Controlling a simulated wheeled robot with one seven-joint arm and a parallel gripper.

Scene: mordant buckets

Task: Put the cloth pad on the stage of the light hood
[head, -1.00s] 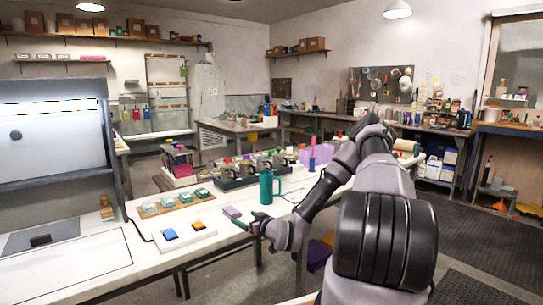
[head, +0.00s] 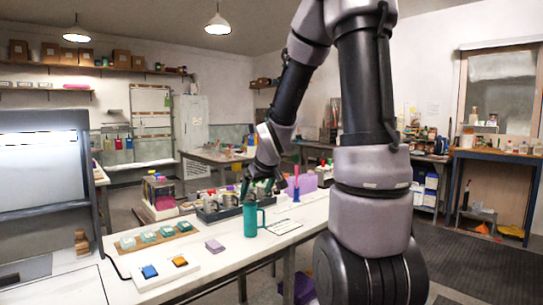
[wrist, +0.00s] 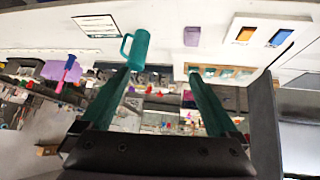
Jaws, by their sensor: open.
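A small lavender pad (head: 214,246), which looks like the cloth pad, lies flat on the white bench left of the teal mug (head: 252,220). In the wrist view the pad (wrist: 191,36) lies beyond my open fingertips, with nothing between them. My gripper (head: 258,190) is above the bench, behind the mug and partly lost against the clutter. The wrist view shows my gripper (wrist: 159,75) with its two green fingers wide apart. The light hood (head: 42,165) stands at the far left, lit inside. A grey panel (head: 30,268) before it seems to be its stage, partly cut off.
A white tray (head: 150,283) with a blue and an orange square sits near the pad. Behind it are a wooden board (head: 128,250) with several green-topped blocks and a stacked wooden piece (head: 81,242). The bench front is fairly clear.

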